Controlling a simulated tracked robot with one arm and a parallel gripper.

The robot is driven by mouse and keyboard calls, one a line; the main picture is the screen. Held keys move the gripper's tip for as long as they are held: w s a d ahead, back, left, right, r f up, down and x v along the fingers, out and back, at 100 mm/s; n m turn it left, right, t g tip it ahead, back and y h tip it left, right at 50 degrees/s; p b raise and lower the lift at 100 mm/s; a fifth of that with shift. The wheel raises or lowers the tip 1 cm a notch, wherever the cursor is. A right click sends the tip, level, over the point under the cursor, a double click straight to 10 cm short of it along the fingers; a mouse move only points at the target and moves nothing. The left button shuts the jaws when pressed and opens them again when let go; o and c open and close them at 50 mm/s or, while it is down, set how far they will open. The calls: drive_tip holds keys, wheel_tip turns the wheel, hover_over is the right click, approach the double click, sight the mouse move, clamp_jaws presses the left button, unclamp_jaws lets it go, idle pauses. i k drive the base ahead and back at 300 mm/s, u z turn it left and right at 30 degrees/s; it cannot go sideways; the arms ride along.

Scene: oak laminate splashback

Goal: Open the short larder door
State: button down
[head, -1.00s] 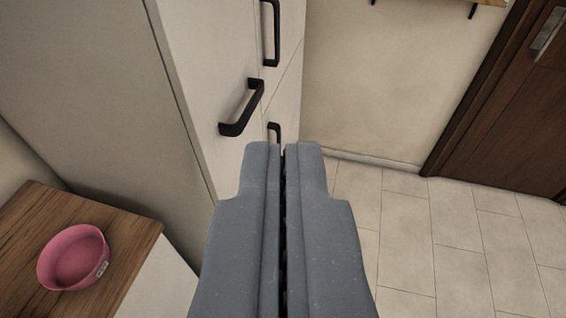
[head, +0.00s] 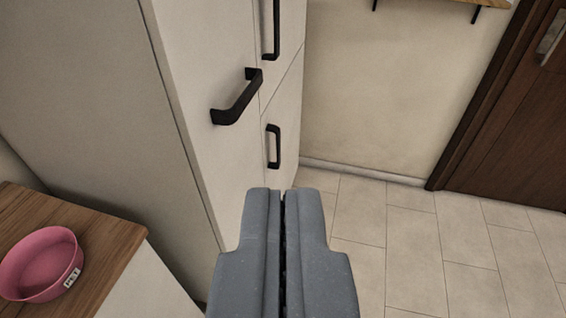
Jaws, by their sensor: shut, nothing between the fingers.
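A tall pale cabinet (head: 178,60) with black handles stands left of centre. One handle (head: 238,98) sits on the wide near front. Beyond a seam, an upper handle (head: 276,30) and a lower handle (head: 278,147) sit on two stacked doors. The short larder door seems to be the lower one (head: 288,118), below the slanting seam, and it looks closed. My gripper (head: 276,192) is shut and empty at the bottom centre. Its tips appear below the lower handle in the picture, apart from it. The gripper hides the cabinet's lower part.
A wooden counter (head: 105,232) with a pink bowl (head: 42,262) is at the lower left. Tiled floor (head: 420,245) lies open on the right. A brown door (head: 515,120) stands at the far right, and a shelf (head: 440,3) is at the top.

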sight(281, 122)
drive_tip(key=z, duration=0.15)
drive_tip(key=i, duration=1.2)
drive_tip(key=z, duration=0.3)
